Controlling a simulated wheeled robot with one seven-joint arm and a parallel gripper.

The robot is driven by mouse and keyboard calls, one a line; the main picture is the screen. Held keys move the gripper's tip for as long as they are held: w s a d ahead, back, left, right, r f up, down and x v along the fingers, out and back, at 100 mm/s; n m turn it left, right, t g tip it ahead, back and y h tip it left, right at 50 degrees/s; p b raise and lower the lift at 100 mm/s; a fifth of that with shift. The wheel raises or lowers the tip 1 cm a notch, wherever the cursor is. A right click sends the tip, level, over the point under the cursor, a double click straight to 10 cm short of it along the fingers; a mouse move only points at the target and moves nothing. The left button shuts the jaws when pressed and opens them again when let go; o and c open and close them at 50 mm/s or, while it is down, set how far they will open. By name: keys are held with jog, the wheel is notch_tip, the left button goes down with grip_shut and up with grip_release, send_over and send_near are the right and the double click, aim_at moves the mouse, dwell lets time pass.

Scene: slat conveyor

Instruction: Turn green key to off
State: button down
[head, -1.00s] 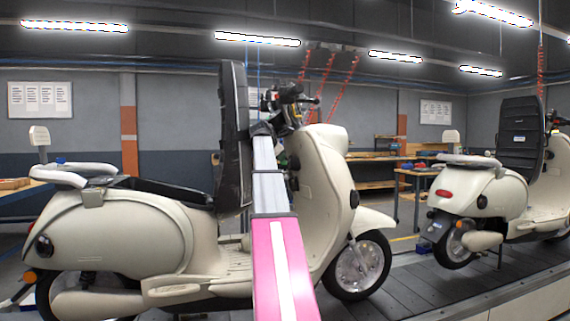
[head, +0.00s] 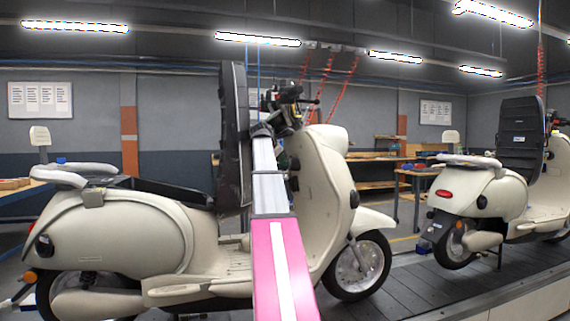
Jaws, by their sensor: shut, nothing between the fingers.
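The near cream scooter (head: 332,170) stands on the conveyor with its black seat (head: 234,135) raised upright. My pink and silver arm reaches up in front of it, between the raised seat and the front shield. My gripper (head: 291,165) is a small dark shape beside the inner side of the front shield, below the handlebar (head: 290,97). It is partly hidden by my arm and looks shut, with nothing seen held. A small greenish patch shows next to it. I cannot make out the green key or its position, nor whether the gripper touches it.
A second cream scooter (head: 478,190) with a raised black seat stands further right on the dark slat conveyor (head: 425,287). Workbenches (head: 418,172) stand behind. The raised seat is close on my arm's left, the front shield close on its right.

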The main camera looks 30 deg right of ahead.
jog(key=shift+f, duration=0.25)
jog(key=r+v, duration=0.1)
jog(key=v, duration=0.7)
jog(key=shift+d+r, duration=0.15)
jog(key=shift+d, duration=0.05)
dwell(0.7)
jog(key=shift+s, duration=0.15)
